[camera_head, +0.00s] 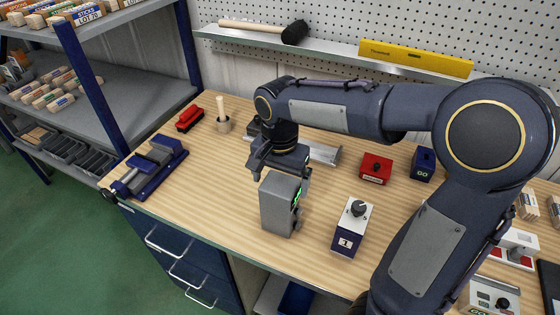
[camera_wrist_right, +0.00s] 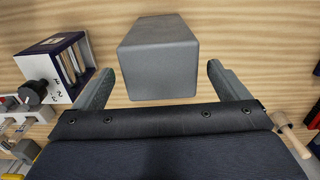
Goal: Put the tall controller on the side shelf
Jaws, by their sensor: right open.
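The tall controller (camera_head: 277,208) is an upright grey box with a green display on its right side. It stands near the front edge of the workbench. My right gripper (camera_head: 281,168) is open at its top, pointing down. In the right wrist view the grey box (camera_wrist_right: 158,58) lies between the two spread fingers, with a gap on each side; it does not look gripped. How far down the fingers reach beside it is hard to tell. The side shelf (camera_head: 125,80) is the grey rack with blue posts at the left. My left gripper is not in view.
A blue vise (camera_head: 150,168), a red stapler-like tool (camera_head: 189,118) and a wooden cup (camera_head: 223,125) stand left of the gripper. A white-and-blue knob box (camera_head: 352,228) stands close right of the controller. Wooden blocks fill parts of the rack; its middle board has bare room.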

